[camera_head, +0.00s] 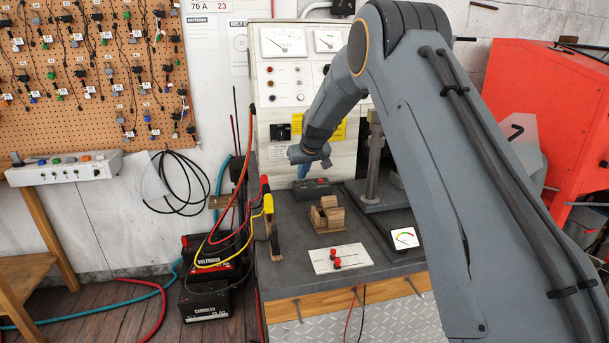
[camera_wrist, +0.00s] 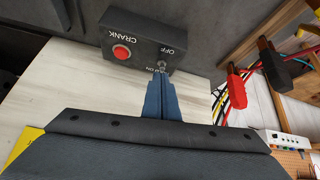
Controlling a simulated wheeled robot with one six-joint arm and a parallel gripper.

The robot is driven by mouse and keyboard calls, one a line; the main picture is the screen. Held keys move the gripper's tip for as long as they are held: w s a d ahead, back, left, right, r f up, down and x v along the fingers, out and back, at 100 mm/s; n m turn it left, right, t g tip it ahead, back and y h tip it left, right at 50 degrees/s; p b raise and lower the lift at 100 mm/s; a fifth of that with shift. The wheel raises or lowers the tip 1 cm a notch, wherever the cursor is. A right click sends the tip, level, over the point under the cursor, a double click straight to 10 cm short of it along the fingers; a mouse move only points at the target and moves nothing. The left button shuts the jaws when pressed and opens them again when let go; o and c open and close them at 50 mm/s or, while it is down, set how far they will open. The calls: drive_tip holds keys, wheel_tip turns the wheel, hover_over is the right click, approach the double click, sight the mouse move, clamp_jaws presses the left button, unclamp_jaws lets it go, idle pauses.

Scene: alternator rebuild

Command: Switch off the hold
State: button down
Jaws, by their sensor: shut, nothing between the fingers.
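The dark control box (camera_wrist: 140,52) carries a red button (camera_wrist: 121,52) marked CRANK and a small metal toggle switch (camera_wrist: 162,66) marked OFF and ON. Its lettering is upside down in the wrist view. My gripper (camera_wrist: 158,78) is shut and empty, with its blue fingertips right at the toggle, on the ON side. I cannot tell if they touch it. The tips partly hide the ON marking and the toggle's base. In the head view the box (camera_head: 313,187) sits on the bench, with my gripper (camera_head: 303,172) just above it at its left.
A wooden block (camera_head: 327,215), a white plate with red terminals (camera_head: 338,258) and a meter (camera_head: 404,238) stand on the grey bench (camera_head: 290,262). The metered panel (camera_head: 290,75) rises behind.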

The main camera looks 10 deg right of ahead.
drive_tip(key=shift+s+r+p, duration=0.2)
drive_tip(key=shift+s+p, duration=0.15)
drive_tip(key=shift+s, duration=0.2)
drive_tip(key=shift+s+d, duration=0.1)
drive_tip(key=shift+s, duration=0.2)
drive_tip(key=shift+s, duration=0.1)
